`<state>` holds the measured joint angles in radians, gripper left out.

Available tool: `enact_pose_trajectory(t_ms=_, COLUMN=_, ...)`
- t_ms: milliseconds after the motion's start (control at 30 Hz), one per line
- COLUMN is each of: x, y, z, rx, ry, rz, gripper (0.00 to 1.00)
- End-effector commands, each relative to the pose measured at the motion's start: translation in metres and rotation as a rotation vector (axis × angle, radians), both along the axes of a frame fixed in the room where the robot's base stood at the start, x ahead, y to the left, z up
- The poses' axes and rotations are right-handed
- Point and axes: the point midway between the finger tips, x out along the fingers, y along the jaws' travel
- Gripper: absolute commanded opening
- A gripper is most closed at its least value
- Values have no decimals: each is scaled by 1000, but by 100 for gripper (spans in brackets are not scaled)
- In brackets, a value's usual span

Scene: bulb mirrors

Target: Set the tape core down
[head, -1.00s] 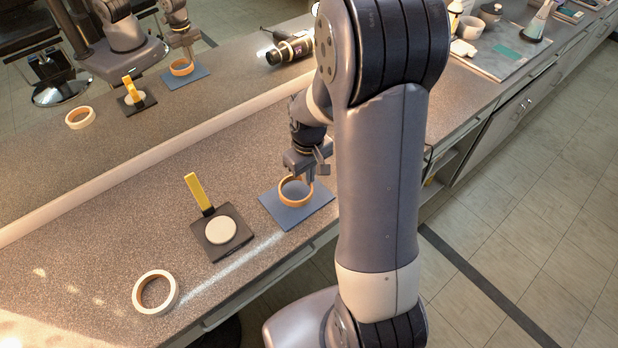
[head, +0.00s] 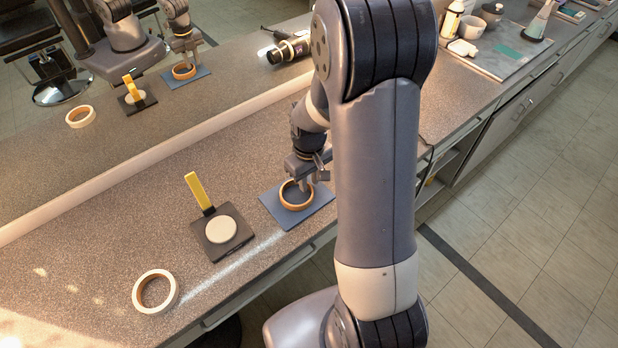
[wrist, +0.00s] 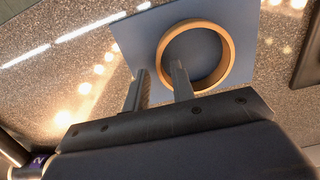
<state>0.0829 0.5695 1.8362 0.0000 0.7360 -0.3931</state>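The tan tape core (head: 283,203) lies flat on a blue mat (head: 285,221) on the counter. It also shows in the wrist view (wrist: 225,72), on the blue mat (wrist: 133,32). My gripper (head: 302,186) is low over the core. In the wrist view, my gripper (wrist: 160,70) is open, one finger inside the ring and one outside, with a gap beside the ring's wall. The lower near part of the ring is hidden behind the finger and gripper body in the wrist view.
A black plate with a pale disc (head: 222,230) and upright yellow bar (head: 199,191) stands left of the mat. A cream ring (head: 155,291) lies farther left. A mirror (head: 130,150) runs along the counter's back. A hair dryer (head: 285,50) is behind.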

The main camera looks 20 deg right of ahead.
Motion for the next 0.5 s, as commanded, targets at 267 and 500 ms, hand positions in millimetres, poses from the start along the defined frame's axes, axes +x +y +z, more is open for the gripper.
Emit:
enact_pose_trajectory(t_ms=267, x=1, y=0, z=18, rx=0, ry=-5, rz=0, gripper=24)
enact_pose_trajectory(t_ms=500, x=1, y=0, z=68, rx=-1, ry=-8, rz=0, gripper=24)
